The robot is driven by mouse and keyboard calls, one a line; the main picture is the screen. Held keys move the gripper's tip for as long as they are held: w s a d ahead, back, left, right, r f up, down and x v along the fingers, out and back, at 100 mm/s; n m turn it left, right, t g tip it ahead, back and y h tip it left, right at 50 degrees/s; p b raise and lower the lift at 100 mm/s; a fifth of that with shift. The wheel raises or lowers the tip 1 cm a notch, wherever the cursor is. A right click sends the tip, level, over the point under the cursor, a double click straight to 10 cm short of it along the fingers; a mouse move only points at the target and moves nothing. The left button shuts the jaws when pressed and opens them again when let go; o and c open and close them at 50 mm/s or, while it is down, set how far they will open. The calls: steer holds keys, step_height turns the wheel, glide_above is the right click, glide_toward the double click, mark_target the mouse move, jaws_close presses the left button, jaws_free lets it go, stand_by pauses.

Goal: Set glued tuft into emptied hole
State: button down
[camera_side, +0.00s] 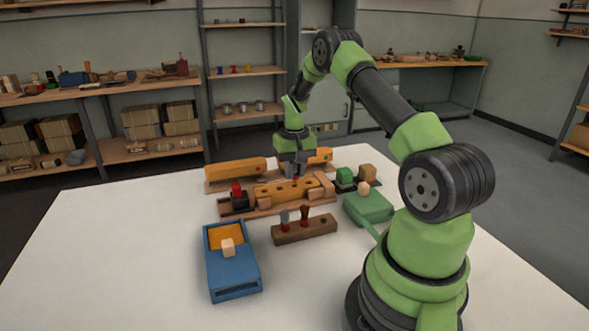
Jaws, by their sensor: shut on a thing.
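My gripper (297,174) is at the far side of the white table, pointing down over an orange-brown wooden block (270,192). The block lies in a wooden fixture (262,208), between a dark piece with a red top (237,193) at its left and a wooden piece at its right. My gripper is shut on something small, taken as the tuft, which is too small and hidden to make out. The gap between the fingertips and the block cannot be judged. The emptied hole and the glue cannot be told at this size.
A blue box (232,275) with an orange inside and a pale block stands front left. A brown tool rack (304,230) holds upright tools. A green box (368,207) and small blocks stand at right. An orange bar (236,169) lies behind the fixture. The left table is clear.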

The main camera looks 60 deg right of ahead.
steer(key=shift+f, duration=0.85)
stand_by(1.8)
steer(key=c, duration=0.6)
jaws_free()
steer(key=shift+r, duration=3.5)
